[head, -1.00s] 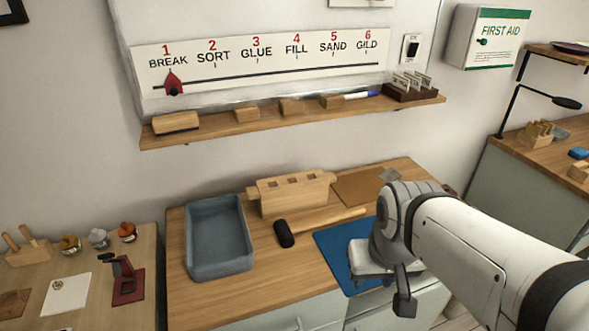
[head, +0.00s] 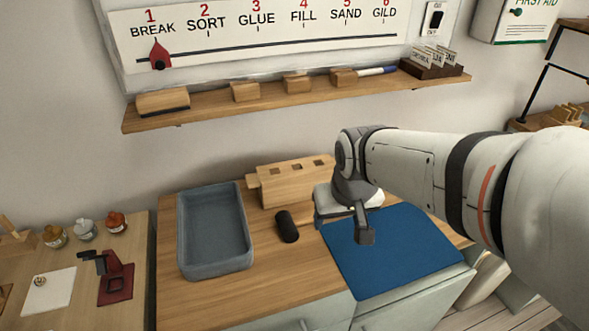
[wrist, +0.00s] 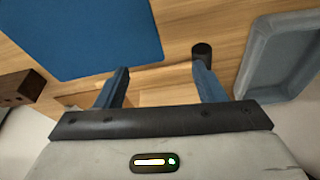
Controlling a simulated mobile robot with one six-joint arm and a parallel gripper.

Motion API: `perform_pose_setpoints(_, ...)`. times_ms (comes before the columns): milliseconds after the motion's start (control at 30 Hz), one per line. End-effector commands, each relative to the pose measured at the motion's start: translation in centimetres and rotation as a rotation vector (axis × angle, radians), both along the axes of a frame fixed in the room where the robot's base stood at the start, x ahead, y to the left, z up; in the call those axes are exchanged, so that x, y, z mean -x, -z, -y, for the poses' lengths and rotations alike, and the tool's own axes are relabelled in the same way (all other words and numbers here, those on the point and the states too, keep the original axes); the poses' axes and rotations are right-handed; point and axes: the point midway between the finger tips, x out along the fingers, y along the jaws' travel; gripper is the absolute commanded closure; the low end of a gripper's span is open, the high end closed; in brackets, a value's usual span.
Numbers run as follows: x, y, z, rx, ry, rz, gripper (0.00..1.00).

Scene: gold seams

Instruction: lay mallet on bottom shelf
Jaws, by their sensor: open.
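The mallet (head: 287,226) lies on the wooden bench between the grey tray and the blue mat. Its dark head shows; in the head view its handle is hidden behind my gripper. The mallet head (wrist: 201,52) also shows in the wrist view, just beyond the tip of the right-hand finger. My gripper (head: 342,226) is over the bench, to the right of the mallet head, at the mat's back left corner. In the wrist view my gripper (wrist: 162,82) is open, with nothing clearly held between the fingers. I cannot tell which shelf is the bottom one.
The grey tray (head: 184,240) stands at the bench's left. A slotted wooden block (head: 285,183) stands behind my gripper. The blue mat (head: 410,255) is bare. A wall shelf (head: 220,112) with wooden blocks runs above. A side table (head: 80,300) stands at left.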

Motion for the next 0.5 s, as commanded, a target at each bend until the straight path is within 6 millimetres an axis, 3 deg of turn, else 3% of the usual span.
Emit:
perform_pose_setpoints(33, -2.0, 2.4, -1.8, -0.003, -0.037, 0.011, 0.37)
perform_pose_setpoints(200, -6.7, 5.3, -6.7, -0.016, -0.118, 0.062, 0.37)
perform_pose_setpoints(333, -8.5, 6.3, -8.9, -0.024, -0.148, 0.085, 0.37)
perform_pose_setpoints(500, -9.5, 7.8, -9.6, -0.026, -0.154, 0.089, 0.37)
